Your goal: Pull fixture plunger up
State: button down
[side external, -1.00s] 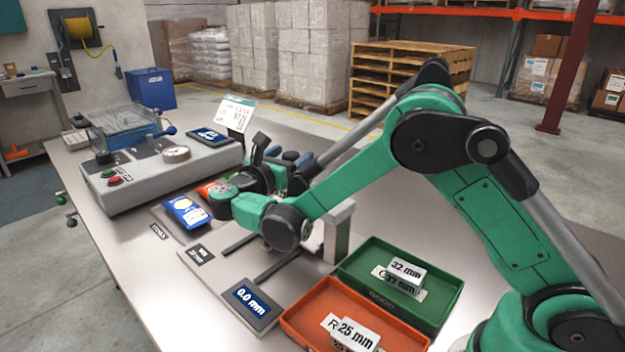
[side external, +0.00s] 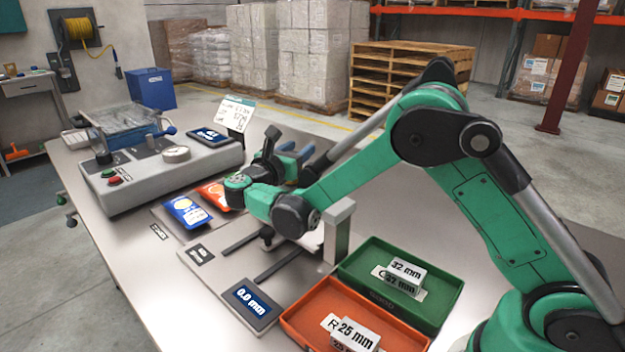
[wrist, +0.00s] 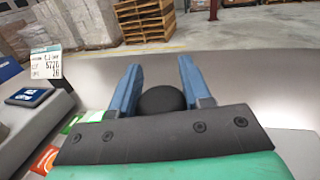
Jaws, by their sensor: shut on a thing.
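My gripper (side external: 297,156) is over the fixture, its two blue fingers level and pointing away from the side camera. In the wrist view the fingers (wrist: 160,72) stand on both sides of a round black knob (wrist: 162,100), and the gripper is shut on it. This looks like the fixture plunger's knob; in the side view my wrist hides it. The plunger's dark lower end (side external: 267,234) shows below my wrist, above the fixture plate. The fixture has a pale upright post (side external: 337,236), dark rails and a display (side external: 250,301) reading 0.0 mm.
Green (side external: 441,308) and orange (side external: 291,323) trays with labelled blocks lie right of the fixture. Blue (side external: 187,213) and orange (side external: 213,194) packets lie left of it. A grey weigher console (side external: 158,184) with a display stands at the back left. A label card (side external: 238,112) stands behind.

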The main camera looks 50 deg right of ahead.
jog(key=shift+r, duration=2.95)
jog(key=shift+c, duration=1.9)
grip_release()
jog(key=shift+a, duration=0.1)
jog(key=v, duration=0.5)
jog(key=shift+a, duration=0.25)
